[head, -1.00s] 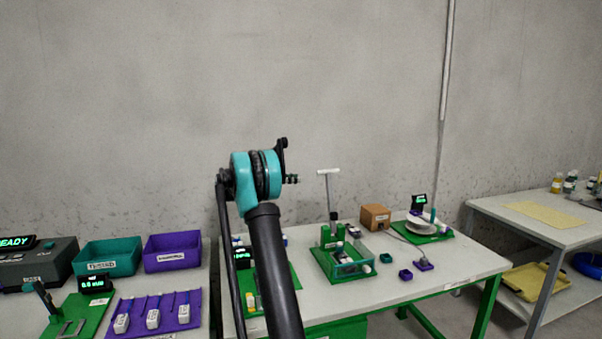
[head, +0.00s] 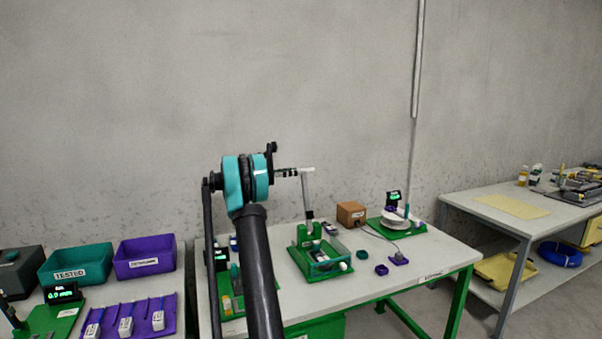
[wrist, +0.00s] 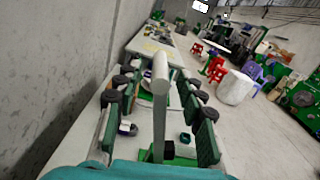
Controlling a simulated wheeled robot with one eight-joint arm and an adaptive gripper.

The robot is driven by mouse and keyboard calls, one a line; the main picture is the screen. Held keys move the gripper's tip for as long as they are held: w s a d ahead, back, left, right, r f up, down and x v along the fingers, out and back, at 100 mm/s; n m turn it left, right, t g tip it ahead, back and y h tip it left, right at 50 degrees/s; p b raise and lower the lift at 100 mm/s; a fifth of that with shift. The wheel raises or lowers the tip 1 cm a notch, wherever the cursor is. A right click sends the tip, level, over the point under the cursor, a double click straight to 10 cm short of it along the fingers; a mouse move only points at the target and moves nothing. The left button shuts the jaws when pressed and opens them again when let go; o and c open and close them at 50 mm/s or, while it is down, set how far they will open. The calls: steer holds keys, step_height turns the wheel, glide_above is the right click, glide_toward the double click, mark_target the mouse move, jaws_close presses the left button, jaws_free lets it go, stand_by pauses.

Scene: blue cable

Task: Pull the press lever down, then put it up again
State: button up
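The press lever (head: 308,192) is a grey bar with a pale cross handle (head: 307,170) on top. It stands up, tilted slightly, from the green press (head: 308,240) on the middle table. My gripper (head: 289,173) is at handle height, just left of or at the handle in the head view. In the wrist view my gripper (wrist: 160,98) is open, with one green-padded finger on each side of the lever (wrist: 159,110). The handle's round end points toward the camera there. Gaps show between the lever and both fingers. The lower press is partly hidden in the wrist view.
A green-framed clear box (head: 324,262) adjoins the press. A brown box (head: 351,214), a white spool (head: 393,220) and small purple and green cups (head: 381,269) stand to the right. Teal (head: 75,264) and purple bins (head: 144,257) are at left. The wall is close behind.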

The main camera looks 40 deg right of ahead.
steer(key=shift+x, duration=2)
jaws_close()
